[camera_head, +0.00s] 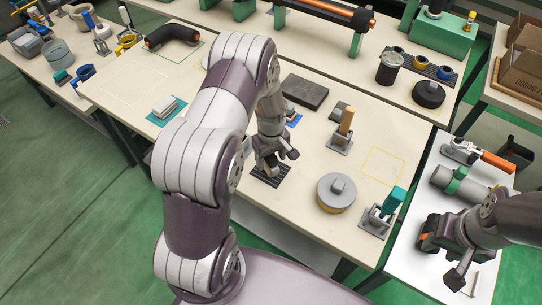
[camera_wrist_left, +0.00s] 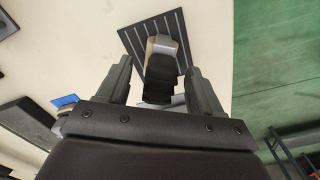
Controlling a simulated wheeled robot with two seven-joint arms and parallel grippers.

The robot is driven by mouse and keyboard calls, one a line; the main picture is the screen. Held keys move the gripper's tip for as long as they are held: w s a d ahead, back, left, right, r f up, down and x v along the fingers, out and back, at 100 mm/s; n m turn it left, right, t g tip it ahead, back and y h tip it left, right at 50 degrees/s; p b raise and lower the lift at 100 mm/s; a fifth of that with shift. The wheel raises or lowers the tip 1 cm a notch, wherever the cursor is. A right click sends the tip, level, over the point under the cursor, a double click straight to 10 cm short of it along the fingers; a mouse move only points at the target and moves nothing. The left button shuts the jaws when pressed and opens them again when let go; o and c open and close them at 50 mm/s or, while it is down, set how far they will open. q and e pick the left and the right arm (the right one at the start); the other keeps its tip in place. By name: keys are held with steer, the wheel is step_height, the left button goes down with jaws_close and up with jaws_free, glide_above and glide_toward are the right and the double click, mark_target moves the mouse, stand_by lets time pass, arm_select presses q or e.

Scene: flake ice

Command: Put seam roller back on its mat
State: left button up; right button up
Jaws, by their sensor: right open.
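A dark mat with light stripes (camera_head: 271,177) lies near the front edge of the middle table; it fills the top of the left wrist view (camera_wrist_left: 136,40). An item with a black grooved middle and a tan-grey end, seemingly the seam roller (camera_wrist_left: 161,78), shows over the mat between my left fingers. Whether it touches the mat is unclear. My left gripper (camera_head: 277,160) is above the mat, its fingers (camera_wrist_left: 160,75) apart with a visible gap beside the item. In the head view my gripper mostly hides the item. My right gripper (camera_head: 445,258) is open over the right-hand white table.
A round grey weight-like item (camera_head: 336,192), a wooden-handled tool (camera_head: 342,130) and a teal-topped tool (camera_head: 384,211) stand right of the mat. A dark flat block (camera_head: 304,92) lies behind. A yellow outlined square (camera_head: 383,166) is empty. A grey cylinder (camera_head: 457,184) lies near my right arm.

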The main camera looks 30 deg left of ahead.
arm_select(q)
steer(key=shift+r, duration=0.1)
stand_by(0.5)
steer(key=shift+r+p, duration=3.35)
steer(key=shift+r, duration=0.55)
steer(key=shift+r, duration=0.1)
step_height(320, 180, up, 12)
steer(key=b, duration=0.2)
steer(key=shift+r+b, duration=0.25)
steer(key=shift+b, duration=0.05)
